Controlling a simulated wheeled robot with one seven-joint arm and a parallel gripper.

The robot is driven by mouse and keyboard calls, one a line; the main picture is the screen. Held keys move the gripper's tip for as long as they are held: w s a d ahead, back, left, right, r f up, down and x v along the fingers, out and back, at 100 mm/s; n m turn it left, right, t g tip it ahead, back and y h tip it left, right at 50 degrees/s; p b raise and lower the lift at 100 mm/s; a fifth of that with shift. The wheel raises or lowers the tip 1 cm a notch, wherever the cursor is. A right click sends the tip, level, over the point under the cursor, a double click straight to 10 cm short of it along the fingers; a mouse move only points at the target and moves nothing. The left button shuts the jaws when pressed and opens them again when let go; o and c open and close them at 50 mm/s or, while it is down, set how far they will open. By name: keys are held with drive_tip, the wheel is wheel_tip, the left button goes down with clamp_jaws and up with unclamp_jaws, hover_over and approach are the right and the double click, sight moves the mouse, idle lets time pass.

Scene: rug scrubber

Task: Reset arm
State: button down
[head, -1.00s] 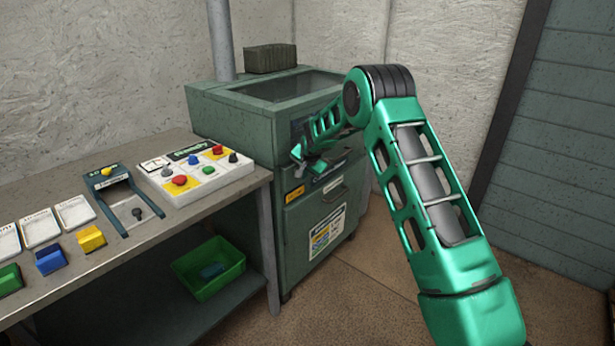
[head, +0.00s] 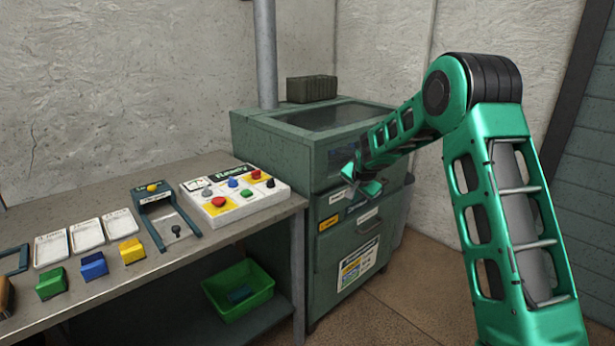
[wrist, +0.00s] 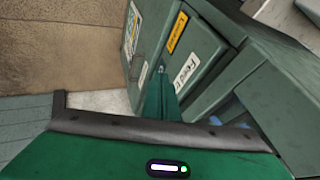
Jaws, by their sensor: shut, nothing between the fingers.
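My green arm reaches in from the right in the head view. My gripper (head: 362,182) is in front of the green cabinet machine (head: 262,135), near its upper front labels, and holds nothing. In the wrist view the shut gripper (wrist: 161,72) points toward the machine's front, which appears tilted. A yellow label (wrist: 177,32) and a white label (wrist: 187,70) show beside the fingers there. I cannot tell whether the fingertips touch the machine.
A grey workbench (head: 205,250) on the left bears a white button panel (head: 235,207), a dark slotted fixture (head: 165,215) and yellow (head: 132,251), blue (head: 94,265) and green (head: 51,283) blocks. A green bin (head: 238,290) stands below. Floor (head: 400,310) shows right of the machine.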

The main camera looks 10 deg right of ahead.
drive_tip(key=s+d+r+n+g, duration=0.1)
drive_tip(key=s+d+r, duration=0.25)
drive_tip(key=s, duration=0.55)
drive_tip(key=s+d+r+g+h, duration=0.1)
drive_tip(key=s+d+r+g, duration=0.3)
drive_tip(key=s, duration=0.6)
drive_tip(key=s+d+r+n+t, duration=0.1)
drive_tip(key=s+d+r, duration=0.3)
drive_tip(key=s, duration=0.5)
drive_tip(key=s+a+f+n+g+y, duration=0.1)
drive_tip(key=s+f+g+y, duration=0.1)
drive_tip(key=s, duration=3)
drive_tip(key=shift+s+a+f+n+g, duration=0.2)
drive_tip(key=shift+s+a+n+g, duration=0.2)
drive_tip(key=shift+g, duration=0.2)
